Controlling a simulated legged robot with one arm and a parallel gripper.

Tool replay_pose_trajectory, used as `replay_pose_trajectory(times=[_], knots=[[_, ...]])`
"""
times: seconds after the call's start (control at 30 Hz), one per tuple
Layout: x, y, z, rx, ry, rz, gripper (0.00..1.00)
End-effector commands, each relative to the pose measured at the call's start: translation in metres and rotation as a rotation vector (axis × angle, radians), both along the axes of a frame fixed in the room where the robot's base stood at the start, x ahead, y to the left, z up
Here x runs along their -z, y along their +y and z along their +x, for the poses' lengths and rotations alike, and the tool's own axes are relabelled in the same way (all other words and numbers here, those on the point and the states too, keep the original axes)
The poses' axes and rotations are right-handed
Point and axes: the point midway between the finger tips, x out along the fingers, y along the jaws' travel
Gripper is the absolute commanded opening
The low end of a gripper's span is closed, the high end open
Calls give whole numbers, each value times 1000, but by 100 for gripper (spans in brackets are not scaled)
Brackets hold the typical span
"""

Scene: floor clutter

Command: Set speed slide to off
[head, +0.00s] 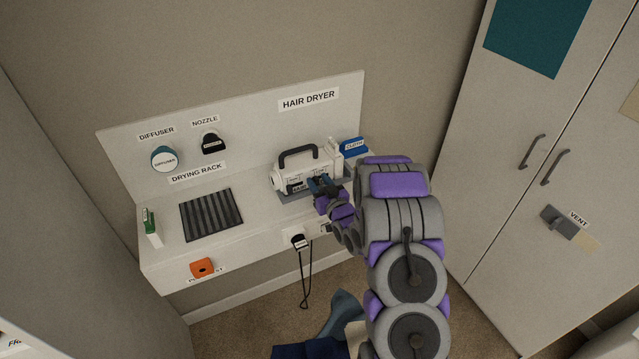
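The white hair dryer (277,181) with a dark top handle (297,153) rests on a grey pad on the shelf, under the HAIR DRYER label (308,100). Small dark controls and lettering show on its front face, but they are too small to read, so I cannot tell the speed slide or its position. My gripper (318,184) is at the right part of the dryer's front face, touching it or very close. My gripper and arm hide part of that face. I cannot tell whether the fingers are open or shut.
A dark ribbed drying rack (211,214) lies left on the shelf. The diffuser (165,159) and nozzle (212,142) hang on the back panel. A blue cloth box (354,146) is right of the dryer. A black plug and cord (304,270) hang in front. Cabinets stand at right.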

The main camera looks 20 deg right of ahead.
Motion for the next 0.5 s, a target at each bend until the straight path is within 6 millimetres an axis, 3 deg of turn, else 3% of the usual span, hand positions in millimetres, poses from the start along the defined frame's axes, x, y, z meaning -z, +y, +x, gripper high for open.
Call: replay_pose_trajectory(times=[0.27, 0.5], knots=[[0, 0, -1, 0, 1, 0, 43], [0, -2, -27, 1, 4, 1, 43]])
